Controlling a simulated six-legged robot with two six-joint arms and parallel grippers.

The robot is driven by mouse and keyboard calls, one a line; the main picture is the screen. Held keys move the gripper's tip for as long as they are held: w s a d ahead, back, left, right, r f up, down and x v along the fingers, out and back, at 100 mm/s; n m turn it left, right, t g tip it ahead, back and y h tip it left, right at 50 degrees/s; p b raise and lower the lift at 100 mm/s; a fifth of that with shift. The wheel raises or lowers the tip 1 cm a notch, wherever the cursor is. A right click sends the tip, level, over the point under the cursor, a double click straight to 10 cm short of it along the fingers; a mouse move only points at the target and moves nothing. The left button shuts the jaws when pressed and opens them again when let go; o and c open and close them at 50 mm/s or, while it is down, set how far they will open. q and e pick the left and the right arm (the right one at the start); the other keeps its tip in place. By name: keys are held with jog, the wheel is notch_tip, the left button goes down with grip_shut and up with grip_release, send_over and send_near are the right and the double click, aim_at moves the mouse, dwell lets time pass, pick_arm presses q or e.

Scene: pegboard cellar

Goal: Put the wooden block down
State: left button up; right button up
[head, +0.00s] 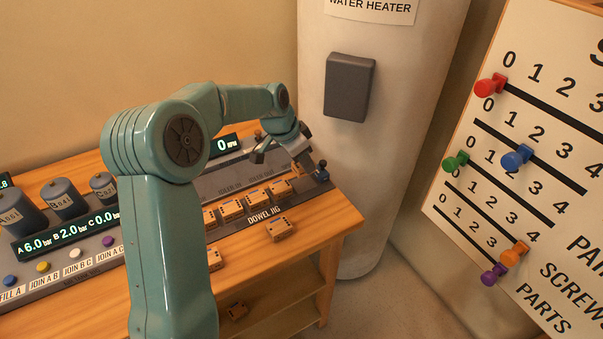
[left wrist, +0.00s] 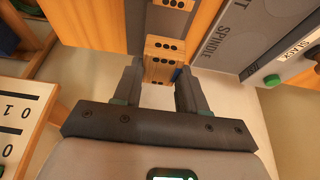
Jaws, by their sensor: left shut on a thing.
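My left gripper (head: 290,160) is over the right end of the workbench, by the dowel jig (head: 295,215). In the left wrist view my left gripper (left wrist: 157,88) is shut on a wooden block (left wrist: 160,70) with dark holes, held between its two dark fingers. In the head view I cannot make out the held block, and the gripper and arm cover that spot. Whether the block touches anything below is not clear. My right gripper is in neither view.
Several similar blocks (head: 231,209) stand in a row at the jig, and one (head: 280,229) lies on the bench in front. A small blue part (head: 322,174) is at the jig's right end. The water heater (head: 390,180) stands close behind.

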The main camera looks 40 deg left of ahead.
aim_at(303, 173)
pick_arm(q)
notch_tip(303, 173, down, 5)
jog(key=shift+r, duration=0.1)
dwell(0.3)
jog(key=shift+f, duration=0.25)
jog(key=o, duration=1.1)
jog(key=shift+r, duration=0.1)
